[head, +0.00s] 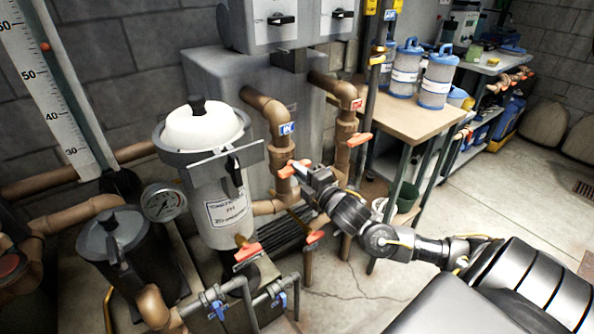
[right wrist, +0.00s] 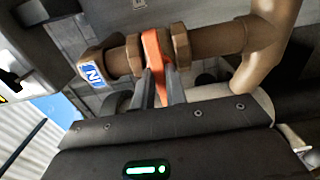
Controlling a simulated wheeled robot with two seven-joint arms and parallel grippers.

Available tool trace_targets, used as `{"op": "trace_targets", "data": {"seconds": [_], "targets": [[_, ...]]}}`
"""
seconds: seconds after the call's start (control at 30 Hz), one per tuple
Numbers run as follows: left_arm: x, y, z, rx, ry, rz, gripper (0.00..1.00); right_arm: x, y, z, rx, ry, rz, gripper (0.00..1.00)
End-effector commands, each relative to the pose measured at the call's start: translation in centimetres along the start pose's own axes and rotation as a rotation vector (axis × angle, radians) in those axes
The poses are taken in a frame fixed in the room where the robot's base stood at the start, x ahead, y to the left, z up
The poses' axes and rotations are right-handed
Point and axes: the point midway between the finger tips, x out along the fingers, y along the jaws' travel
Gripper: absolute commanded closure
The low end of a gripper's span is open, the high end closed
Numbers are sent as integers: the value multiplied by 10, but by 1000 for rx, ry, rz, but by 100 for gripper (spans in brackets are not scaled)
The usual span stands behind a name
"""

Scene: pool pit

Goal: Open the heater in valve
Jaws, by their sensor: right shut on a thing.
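The heater in valve has an orange-red handle (head: 294,168) on a brown pipe below a blue "IN" tag (head: 287,128). In the right wrist view, the orange handle (right wrist: 155,52) stands across the brown pipe beside the blue "IN" label (right wrist: 93,72). My right gripper (head: 306,173) reaches in from the right and is at the handle. In the right wrist view its two fingers (right wrist: 160,86) are shut on the lower end of the handle, one on each side. My left gripper is not in view.
The heater (head: 215,85) stands behind the pipes. A white-lidded filter housing (head: 205,130) stands left of the valve. Another orange valve handle (head: 358,139) is on the neighbouring pipe, with more (head: 247,252) below. A wooden table (head: 415,110) with blue-lidded canisters is at the right.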

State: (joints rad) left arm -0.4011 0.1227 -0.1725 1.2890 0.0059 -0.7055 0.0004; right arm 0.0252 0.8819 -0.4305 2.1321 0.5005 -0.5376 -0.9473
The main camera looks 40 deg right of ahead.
Motion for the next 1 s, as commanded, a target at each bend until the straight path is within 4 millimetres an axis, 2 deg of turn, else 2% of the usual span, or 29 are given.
{"op": "trace_targets", "data": {"seconds": [0.27,0.37,1.0], "targets": [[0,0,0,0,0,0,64,0,0,0,-3,0,-1,100],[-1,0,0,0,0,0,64,0,0,0,-61,0,-1,100],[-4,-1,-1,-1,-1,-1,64,0,-1,0,-1170,0,0,100]]}}
